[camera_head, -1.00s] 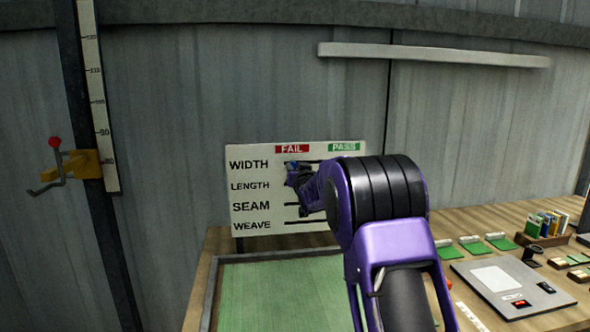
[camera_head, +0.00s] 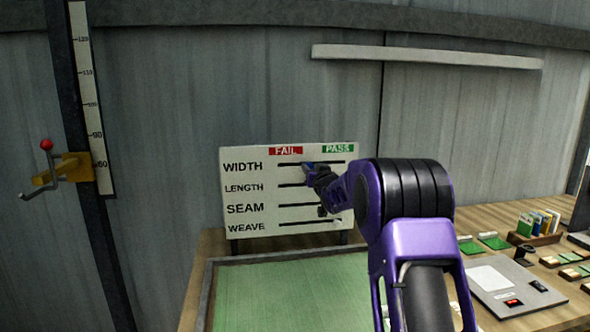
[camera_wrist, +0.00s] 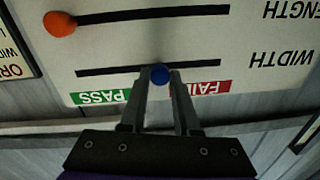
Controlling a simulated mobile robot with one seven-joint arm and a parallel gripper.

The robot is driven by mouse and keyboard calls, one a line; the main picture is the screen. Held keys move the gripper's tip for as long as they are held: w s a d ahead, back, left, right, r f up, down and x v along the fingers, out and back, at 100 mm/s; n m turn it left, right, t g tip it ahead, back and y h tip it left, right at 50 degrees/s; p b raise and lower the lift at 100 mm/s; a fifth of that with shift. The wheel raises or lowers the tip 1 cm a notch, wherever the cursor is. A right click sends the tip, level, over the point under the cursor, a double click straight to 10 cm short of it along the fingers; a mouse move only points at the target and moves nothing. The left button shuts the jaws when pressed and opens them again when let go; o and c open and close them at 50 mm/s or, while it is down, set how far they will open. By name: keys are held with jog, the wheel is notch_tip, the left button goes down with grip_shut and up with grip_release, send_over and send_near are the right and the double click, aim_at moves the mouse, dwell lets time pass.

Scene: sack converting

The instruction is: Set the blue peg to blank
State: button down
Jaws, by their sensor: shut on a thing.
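The blue peg (camera_wrist: 159,75) sits in the WIDTH slot (camera_wrist: 110,71) of the white board (camera_head: 238,230), roughly mid-slot between the FAIL label (camera_head: 286,151) and the PASS label (camera_head: 338,149). In the wrist view, which shows the board upside down, it is slightly on the FAIL side of the gap between the labels. My gripper (camera_wrist: 159,72) is shut on the blue peg, one finger on each side. In the head view the gripper (camera_head: 310,172) hides part of the peg and slot.
An orange peg (camera_wrist: 60,24) stands at the PASS end of the LENGTH slot, below the WIDTH row. A green mat (camera_head: 280,295) lies before the board. A grey device (camera_head: 508,286) and green cards are at right. A red-knobbed lever (camera_head: 47,146) is on the left post.

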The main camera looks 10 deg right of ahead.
jog(key=shift+d, duration=0.85)
jog(key=c, duration=0.6)
grip_release()
jog(key=shift+s, duration=0.1)
jog(key=s+b, duration=0.1)
jog(key=s, duration=1.6)
jog(key=shift+d, duration=0.45)
